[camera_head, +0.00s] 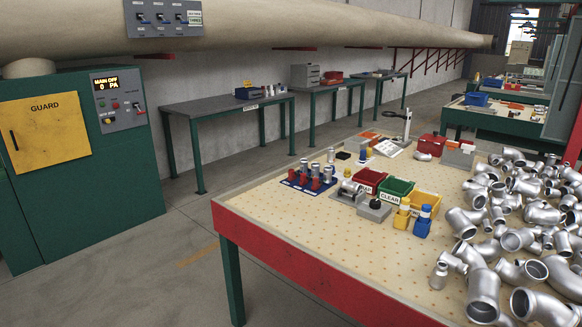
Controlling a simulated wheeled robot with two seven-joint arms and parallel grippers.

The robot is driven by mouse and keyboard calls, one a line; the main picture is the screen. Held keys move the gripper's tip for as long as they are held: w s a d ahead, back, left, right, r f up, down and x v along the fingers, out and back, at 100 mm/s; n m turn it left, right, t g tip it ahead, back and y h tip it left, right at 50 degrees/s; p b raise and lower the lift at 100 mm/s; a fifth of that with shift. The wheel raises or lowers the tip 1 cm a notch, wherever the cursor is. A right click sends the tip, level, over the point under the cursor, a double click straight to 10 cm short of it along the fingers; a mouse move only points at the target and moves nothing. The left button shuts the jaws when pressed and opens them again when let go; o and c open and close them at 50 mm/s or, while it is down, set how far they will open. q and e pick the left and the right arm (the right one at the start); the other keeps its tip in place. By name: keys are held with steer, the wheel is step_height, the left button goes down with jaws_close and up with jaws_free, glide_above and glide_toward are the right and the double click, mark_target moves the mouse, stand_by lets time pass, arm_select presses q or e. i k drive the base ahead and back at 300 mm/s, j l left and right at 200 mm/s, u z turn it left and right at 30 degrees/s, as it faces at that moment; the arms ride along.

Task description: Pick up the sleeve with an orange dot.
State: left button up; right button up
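Several small silver sleeve-like cylinders (315,169) stand upright at a blue rack (294,183) with red parts, on the left part of the pegboard-topped bench (290,215). Another silver cylinder (331,155) stands just behind them. I cannot make out an orange dot on any of them; they are too small in this view. A large heap of silver pipe castings (520,215) covers the right side of the bench. Neither of my grippers is in view.
A red bin (368,180), a green bin (395,189) marked CLEAR and a yellow bin (425,203) stand mid-bench. The bench's front left surface is clear.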

mark_target(330, 154)
steer(key=i, duration=1.55)
steer(key=z, duration=0.45)
steer(key=u, duration=0.3)
steer(key=i+j+u, duration=0.2)
steer(key=j, duration=0.25)
steer(key=i+j+u, duration=0.2)
steer(key=j, duration=0.2)
steer(key=j+u, duration=0.25)
steer(key=j, duration=0.15)
steer(key=i+j+u, duration=0.6)
steer(key=i, duration=0.25)
steer(key=i+j+u, duration=0.3)
steer(key=i, duration=0.15)
steer(key=i+z, duration=0.45)
steer(key=i, duration=0.25)
steer(key=i+j+z, duration=0.2)
steer(key=i+z, duration=0.3)
steer(key=i, duration=0.15)
